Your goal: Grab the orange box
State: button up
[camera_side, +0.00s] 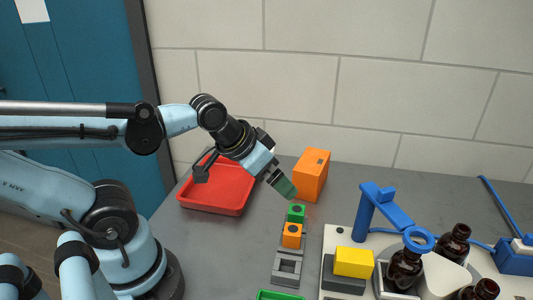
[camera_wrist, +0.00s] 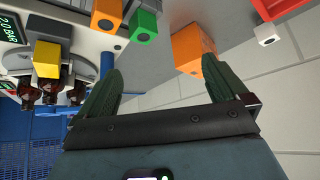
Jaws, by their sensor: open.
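My gripper (camera_side: 283,188) has dark green fingers and hangs just left of the box in the side view, above the table. In the wrist view my gripper (camera_wrist: 162,68) is open, with nothing between the fingers. A smaller orange cube (camera_side: 292,236) with a hole sits in a grey rack, beside a green cube (camera_side: 296,213).
A red tray (camera_side: 215,208) lies at the left. At the right, a white station (camera_side: 337,240) carries a blue stand (camera_side: 368,212), a yellow block (camera_side: 353,262) and brown bottles (camera_side: 405,268). The grey rack (camera_side: 288,268) has an empty slot in front. The wall is close behind the box.

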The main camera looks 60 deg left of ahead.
jog(key=m, duration=0.2)
jog(key=m+t+y, duration=0.4)
jog(key=m+y, duration=0.3)
jog(key=m, duration=2)
send_near(312, 162)
jog(key=x, duration=0.9)
jog(key=shift+w+a+f, duration=0.2)
jog(key=shift+w, duration=0.1)
jog(key=c, duration=1)
jog(key=shift+c, duration=0.2)
